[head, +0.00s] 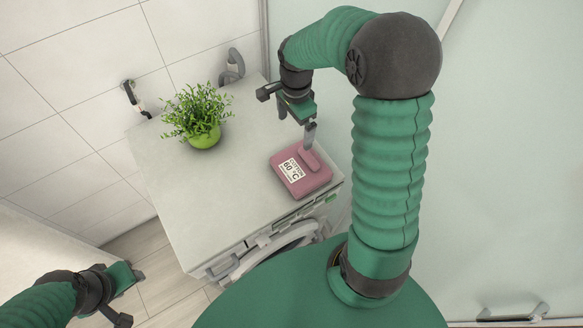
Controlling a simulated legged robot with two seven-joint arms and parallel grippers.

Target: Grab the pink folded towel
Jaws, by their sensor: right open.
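The pink folded towel (314,181) lies on the white top of a washing machine (215,200), near its right front corner. It has a white label reading "COTTON 60 °C" and a raised rounded part on top. My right gripper (289,112) is open and empty above the machine top, just behind the towel in the picture. One of its fingers comes close to the towel's raised part; I cannot tell whether they touch. My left gripper (127,294) is open and empty at the lower left, over the floor, well away from the towel.
A green potted plant (203,137) stands on the machine top, left of the towel. Tiled wall (70,75) with metal fittings rises behind. A pale glassy panel (510,140) fills the right side. The machine top's left front part is clear.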

